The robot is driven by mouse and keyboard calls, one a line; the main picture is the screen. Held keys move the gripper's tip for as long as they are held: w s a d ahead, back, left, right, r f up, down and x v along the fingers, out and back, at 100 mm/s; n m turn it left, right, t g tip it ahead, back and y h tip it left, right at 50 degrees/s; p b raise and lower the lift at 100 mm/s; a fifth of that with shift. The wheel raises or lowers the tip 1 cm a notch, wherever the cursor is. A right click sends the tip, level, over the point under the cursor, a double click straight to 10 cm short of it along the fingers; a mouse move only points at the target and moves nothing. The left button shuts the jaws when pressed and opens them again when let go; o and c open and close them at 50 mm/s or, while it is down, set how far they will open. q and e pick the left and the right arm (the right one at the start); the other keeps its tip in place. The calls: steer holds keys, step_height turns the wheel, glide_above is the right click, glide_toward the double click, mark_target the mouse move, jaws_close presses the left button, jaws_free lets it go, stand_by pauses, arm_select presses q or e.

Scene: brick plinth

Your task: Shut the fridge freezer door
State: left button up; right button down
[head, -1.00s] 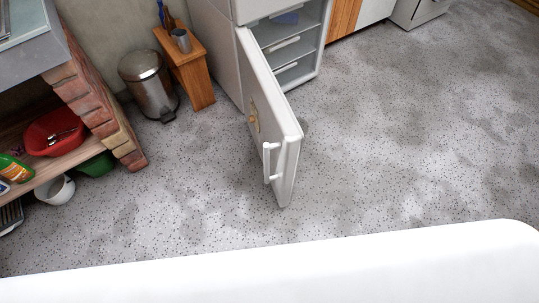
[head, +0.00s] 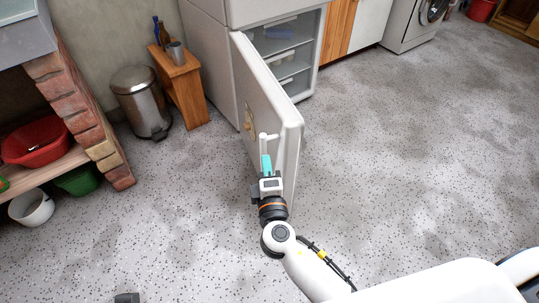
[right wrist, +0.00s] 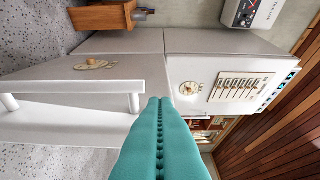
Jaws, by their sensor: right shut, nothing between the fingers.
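The white freezer door (head: 268,95) stands wide open in the head view, swung out from the freezer compartment (head: 290,60), whose shelves or drawers show. Its outer face carries a white bar handle (head: 268,137). My right gripper (head: 266,163) has teal fingers and is shut and empty at the outer face beside the handle. I cannot tell whether it touches the door. In the right wrist view the teal fingers (right wrist: 158,105) are together, with the door handle (right wrist: 75,87) to their left. A small dark piece at the bottom edge, perhaps my left gripper (head: 126,298), barely shows.
A metal pedal bin (head: 142,100) and wooden stool (head: 182,85) stand left of the fridge. A brick plinth (head: 85,120) with a red basin (head: 38,140) is further left. A washing machine (head: 418,25) is at back right. The speckled floor (head: 410,140) is clear on the right.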

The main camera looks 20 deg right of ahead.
mark_target(277, 134)
steer(key=w, duration=0.2)
steer(key=w+d, duration=0.1)
steer(key=w, duration=0.5)
steer(key=shift+w+d, duration=0.2)
steer(key=shift+w+d+f, duration=0.1)
steer(key=shift+w+d, duration=0.1)
steer(key=shift+d, duration=0.5)
steer(key=shift+w+d+r, duration=0.1)
steer(key=shift+w+d, duration=0.1)
steer(key=shift+d, duration=0.5)
steer(key=shift+w+d+f, duration=0.1)
steer(key=shift+w+d, duration=0.1)
steer(key=shift+d, duration=0.5)
